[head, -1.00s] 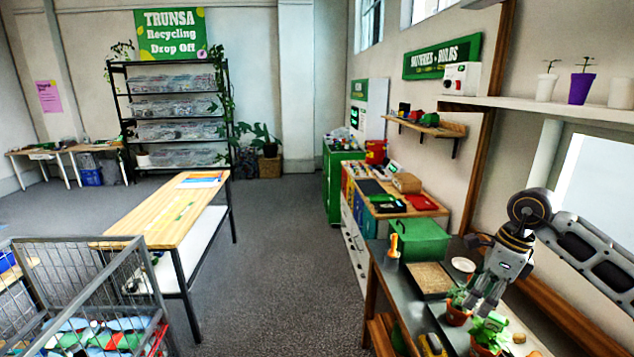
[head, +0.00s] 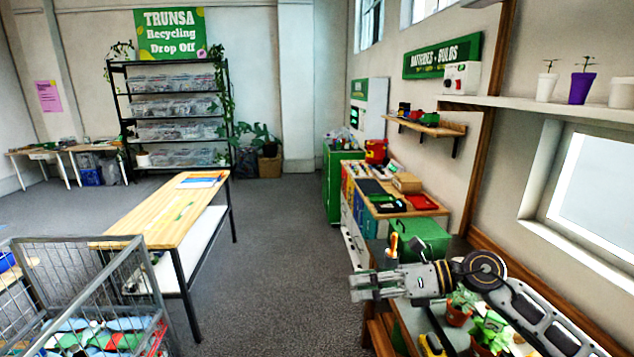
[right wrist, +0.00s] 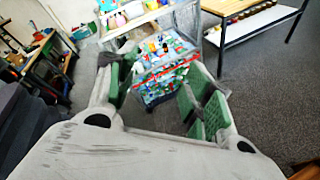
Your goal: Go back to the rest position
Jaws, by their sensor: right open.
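My right gripper (head: 361,287) is in the head view at the lower right, over the near left part of the dark side table. Its fingers point left and are apart, with nothing between them. The right wrist view shows the same open gripper (right wrist: 160,98) with green finger pads. Beyond its fingers is a wire cart (right wrist: 165,85) full of mixed items. My left gripper is not in the head view.
The side table holds a green box (head: 420,237) and potted plants (head: 457,312) close to my right arm. A wire cart (head: 95,290) stands at the lower left, near a wooden table (head: 165,215). Grey floor (head: 270,270) between them is clear.

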